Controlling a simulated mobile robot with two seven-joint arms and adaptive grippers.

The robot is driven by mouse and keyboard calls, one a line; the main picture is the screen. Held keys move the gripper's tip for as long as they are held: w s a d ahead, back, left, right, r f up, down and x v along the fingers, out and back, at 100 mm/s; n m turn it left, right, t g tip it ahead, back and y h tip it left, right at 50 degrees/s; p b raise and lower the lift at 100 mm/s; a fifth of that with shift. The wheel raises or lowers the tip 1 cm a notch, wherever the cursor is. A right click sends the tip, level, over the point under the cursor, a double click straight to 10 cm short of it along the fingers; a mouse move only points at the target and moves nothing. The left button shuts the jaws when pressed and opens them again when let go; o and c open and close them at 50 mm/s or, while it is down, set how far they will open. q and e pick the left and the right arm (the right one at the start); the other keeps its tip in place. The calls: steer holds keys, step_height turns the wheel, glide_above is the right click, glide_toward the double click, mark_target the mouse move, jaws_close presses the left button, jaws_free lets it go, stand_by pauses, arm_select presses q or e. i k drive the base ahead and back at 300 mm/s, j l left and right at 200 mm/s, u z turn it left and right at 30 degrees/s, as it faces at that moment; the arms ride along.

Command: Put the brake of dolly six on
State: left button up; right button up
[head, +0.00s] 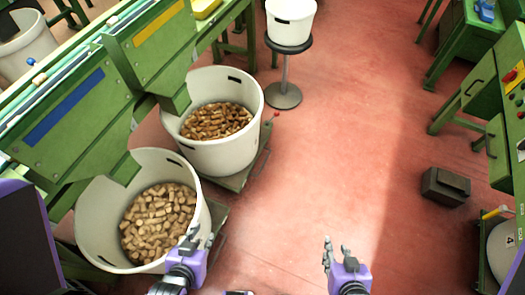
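Two large white tubs of cork stoppers stand on low green dollies. The far tub (247,147) is on a dolly (240,181) with a small red-knobbed lever (274,116) at its right edge. The near tub (88,215) is on another dolly (217,222), mostly hidden under it. I can read no number six on either dolly. My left gripper (196,243) is open and empty, in front of the near tub's right side in the picture. My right gripper (337,250) is open and empty over the red floor, apart from both dollies.
A green machine (110,85) overhangs the tubs at left. A white bucket (291,22) sits on a round stand (283,95). The middle floor is clear.

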mark_target(277, 114)
steer(key=i+l+u, duration=0.45)
steer(key=l, duration=0.15)
steer(key=i+l+u, duration=0.2)
steer(key=l, duration=0.15)
steer(key=i+l+u, duration=0.2)
steer(key=l, duration=0.15)
steer(key=i+l+u, duration=0.1)
steer(key=l+u, duration=0.15)
steer(key=l, duration=0.15)
